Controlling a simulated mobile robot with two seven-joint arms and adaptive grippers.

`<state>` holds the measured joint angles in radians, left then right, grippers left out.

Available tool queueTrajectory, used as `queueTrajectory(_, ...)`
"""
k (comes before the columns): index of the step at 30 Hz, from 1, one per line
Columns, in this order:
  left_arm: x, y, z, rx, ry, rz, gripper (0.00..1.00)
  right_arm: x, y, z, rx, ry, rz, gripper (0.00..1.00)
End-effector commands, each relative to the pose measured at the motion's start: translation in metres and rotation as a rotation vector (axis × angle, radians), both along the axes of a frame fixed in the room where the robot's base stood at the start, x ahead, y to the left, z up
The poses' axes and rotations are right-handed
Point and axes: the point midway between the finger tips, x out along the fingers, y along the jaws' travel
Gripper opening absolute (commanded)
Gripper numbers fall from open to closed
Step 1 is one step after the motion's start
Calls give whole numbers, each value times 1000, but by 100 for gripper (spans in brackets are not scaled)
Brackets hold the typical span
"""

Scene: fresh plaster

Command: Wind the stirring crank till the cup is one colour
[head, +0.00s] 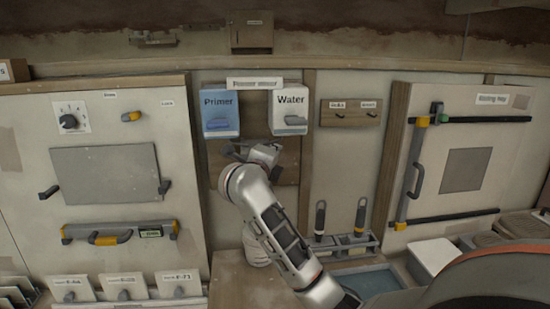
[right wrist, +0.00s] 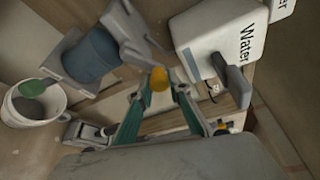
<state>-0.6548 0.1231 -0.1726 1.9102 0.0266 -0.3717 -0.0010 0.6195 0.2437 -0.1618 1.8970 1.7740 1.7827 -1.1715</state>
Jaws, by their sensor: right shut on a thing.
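My right gripper (head: 262,153) reaches up to the mixer under the Primer (head: 220,113) and Water (head: 290,110) boxes. In the right wrist view its green-sided fingers (right wrist: 158,92) are shut around the yellow knob (right wrist: 159,78), which looks like the crank's handle. The cup's full contents cannot be made out. In the head view the white cup (head: 256,248) stands low on the ledge, partly behind my arm. My left gripper is not in view.
A wooden board with small hooks (head: 350,112) is right of the Water box. Panels with handles and latches flank the mixer on both sides.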

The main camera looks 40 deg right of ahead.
Motion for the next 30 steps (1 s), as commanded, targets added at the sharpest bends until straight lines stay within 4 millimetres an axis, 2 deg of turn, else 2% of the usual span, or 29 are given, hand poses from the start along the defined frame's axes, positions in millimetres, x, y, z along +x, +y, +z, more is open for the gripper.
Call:
queueTrajectory(18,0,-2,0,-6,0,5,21,0,0,4,-35,16,0,0)
queueTrajectory(19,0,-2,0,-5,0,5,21,0,0,4,-35,17,0,26)
queueTrajectory(20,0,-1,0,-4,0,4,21,0,0,4,-35,17,0,33)
queueTrajectory(30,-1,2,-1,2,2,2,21,0,1,3,-33,18,0,36)
